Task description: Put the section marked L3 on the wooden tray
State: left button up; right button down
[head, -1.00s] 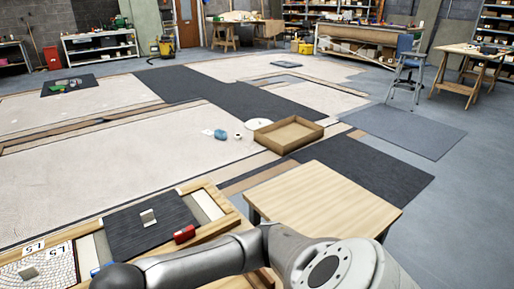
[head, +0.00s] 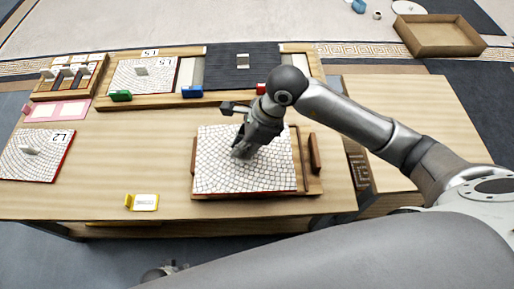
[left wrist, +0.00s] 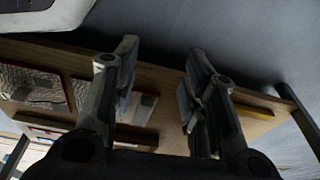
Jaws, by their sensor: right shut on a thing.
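A mosaic section (head: 270,175) with pale tiles and a thin red edge lies over the wooden tray (head: 311,187), covering most of it. I see no readable mark on it, and I cannot tell if it rests fully on the tray. My right gripper (head: 241,150) is down at the section's middle, shut on its grip, which the fingers hide. My left gripper (head: 165,271) is low in front of the table. In the left wrist view its fingers (left wrist: 160,85) are apart with nothing between them.
Section L2 (head: 35,160) lies at the table's left. Section L5 (head: 143,78) sits in a wooden frame (head: 150,101) at the back, beside a dark panel (head: 240,70). A yellow card holder (head: 142,202) stands near the front edge. A wooden rack (head: 70,78) is at back left.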

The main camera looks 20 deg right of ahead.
jog(key=w+d+f, duration=0.2)
jog(key=f, duration=0.1)
jog(key=w+d+f, duration=0.1)
jog(key=f, duration=0.1)
jog(key=shift+w+d+f+b, duration=0.1)
jog(key=shift+d+f+b, duration=0.05)
jog(key=shift+d+b, duration=0.2)
jog(key=f, duration=0.3)
jog(key=shift+w+d+f+b, duration=0.2)
jog(key=shift+f+b, duration=0.1)
jog(key=shift+f, duration=0.1)
pick_arm(q)
jog(key=r, duration=0.1)
jog(key=w+r, duration=0.2)
jog(key=r, duration=0.1)
jog(key=shift+d+r, duration=0.1)
jog(key=shift+d, duration=0.05)
jog(key=shift+w+r, duration=0.15)
jog(key=shift+r, duration=0.05)
jog(key=shift+w+r, duration=0.1)
jog(key=shift+r, duration=0.05)
pick_arm(e)
jog(key=c, duration=1.5)
grip_release()
jog(key=shift+s+f, duration=0.1)
